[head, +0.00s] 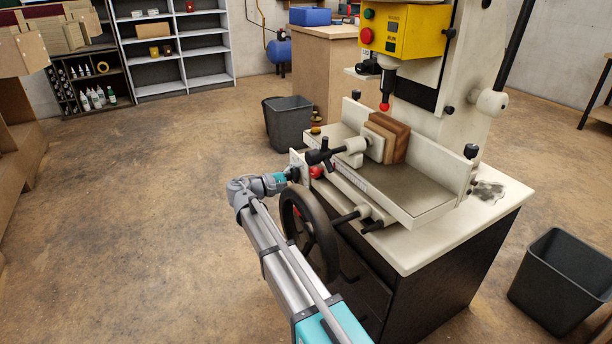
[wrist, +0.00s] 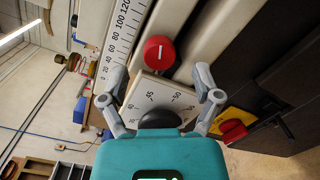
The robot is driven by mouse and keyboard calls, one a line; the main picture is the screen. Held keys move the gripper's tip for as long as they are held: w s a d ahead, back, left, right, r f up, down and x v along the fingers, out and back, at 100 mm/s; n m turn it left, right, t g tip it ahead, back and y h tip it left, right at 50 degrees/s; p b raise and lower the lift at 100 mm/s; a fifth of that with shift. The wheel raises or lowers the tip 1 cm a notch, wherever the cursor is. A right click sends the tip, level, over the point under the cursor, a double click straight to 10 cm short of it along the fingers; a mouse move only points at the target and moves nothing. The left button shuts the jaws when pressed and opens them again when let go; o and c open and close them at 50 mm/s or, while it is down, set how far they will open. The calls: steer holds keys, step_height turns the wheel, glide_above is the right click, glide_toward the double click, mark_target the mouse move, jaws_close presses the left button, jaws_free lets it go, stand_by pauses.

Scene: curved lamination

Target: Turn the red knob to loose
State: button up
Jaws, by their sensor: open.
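The red knob (head: 316,172) sits on the front left of the machine's table in the head view. In the wrist view the red knob (wrist: 159,51) is round with a white line that runs roughly up and down in the picture. No word marks beside it can be read. My gripper (head: 291,175) is close to the knob, at the table's left end. In the wrist view my gripper (wrist: 160,80) is open, its two fingers spread with nothing held. The knob appears above and between the fingertips, apart from them.
An angle plate with numbers (wrist: 165,93) and a dark round part (wrist: 160,119) show between the fingers. A long scale (wrist: 119,38) runs beside the knob. A black handwheel (head: 309,233) stands close to my arm. A clamp presses wood blocks (head: 390,137) on the table.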

mark_target(317, 172)
steer(key=shift+x, duration=1.2)
jaws_close()
steer(key=shift+s+n, duration=0.1)
steer(key=shift+n, duration=1.4)
